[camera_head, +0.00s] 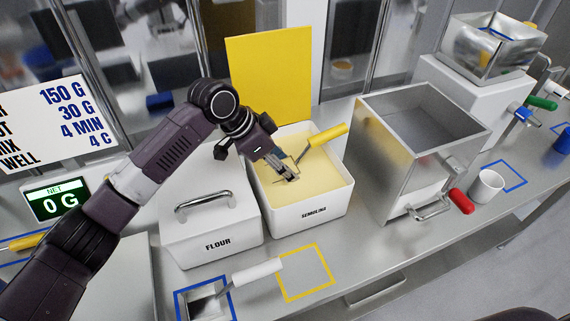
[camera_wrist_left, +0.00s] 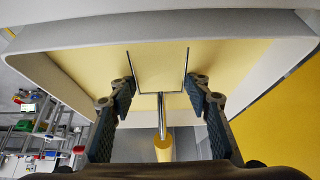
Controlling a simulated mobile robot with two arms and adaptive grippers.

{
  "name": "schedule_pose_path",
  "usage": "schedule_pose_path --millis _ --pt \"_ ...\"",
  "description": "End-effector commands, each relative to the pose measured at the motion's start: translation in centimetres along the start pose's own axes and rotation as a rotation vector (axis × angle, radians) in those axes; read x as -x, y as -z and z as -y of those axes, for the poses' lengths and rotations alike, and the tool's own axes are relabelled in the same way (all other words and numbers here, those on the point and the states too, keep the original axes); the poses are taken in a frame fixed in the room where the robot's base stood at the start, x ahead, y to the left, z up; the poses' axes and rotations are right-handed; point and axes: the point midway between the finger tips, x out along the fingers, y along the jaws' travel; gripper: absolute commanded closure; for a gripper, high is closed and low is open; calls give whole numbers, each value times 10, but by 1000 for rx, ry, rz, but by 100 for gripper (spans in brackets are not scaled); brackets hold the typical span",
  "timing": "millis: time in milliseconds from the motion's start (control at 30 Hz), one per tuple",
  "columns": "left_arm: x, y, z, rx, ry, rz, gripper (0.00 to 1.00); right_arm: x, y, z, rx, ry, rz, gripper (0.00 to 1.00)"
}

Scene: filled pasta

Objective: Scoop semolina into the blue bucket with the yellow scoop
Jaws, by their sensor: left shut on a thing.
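The white semolina bin (camera_head: 311,213) stands open and holds pale yellow semolina. The yellow scoop (camera_head: 328,134) is in it, its handle reaching up over the back right rim. In the left wrist view, its yellow handle (camera_wrist_left: 163,149), thin shaft and thin-edged metal pan show. My left gripper (camera_head: 287,172) is down inside the bin. In the wrist view its fingers (camera_wrist_left: 160,85) are at both sides of the pan, shut on the scoop. A blue object (camera_head: 562,143) shows at the far right edge; I cannot tell whether it is the bucket. My right gripper is not in view.
A closed flour bin (camera_head: 217,245) stands left of the semolina. A white-handled scoop (camera_head: 255,272) lies in front, near an empty yellow outline (camera_head: 305,273). A metal hopper (camera_head: 400,165) and a white cup (camera_head: 487,187) stand right. The scale display (camera_head: 56,203) reads 0 G.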

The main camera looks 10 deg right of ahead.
Motion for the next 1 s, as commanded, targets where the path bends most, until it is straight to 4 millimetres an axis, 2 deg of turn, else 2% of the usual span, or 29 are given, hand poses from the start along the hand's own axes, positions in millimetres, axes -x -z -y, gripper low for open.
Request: schedule_pose_path --millis 1000 --pt "67 41 0 -1 0 -2 80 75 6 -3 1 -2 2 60"
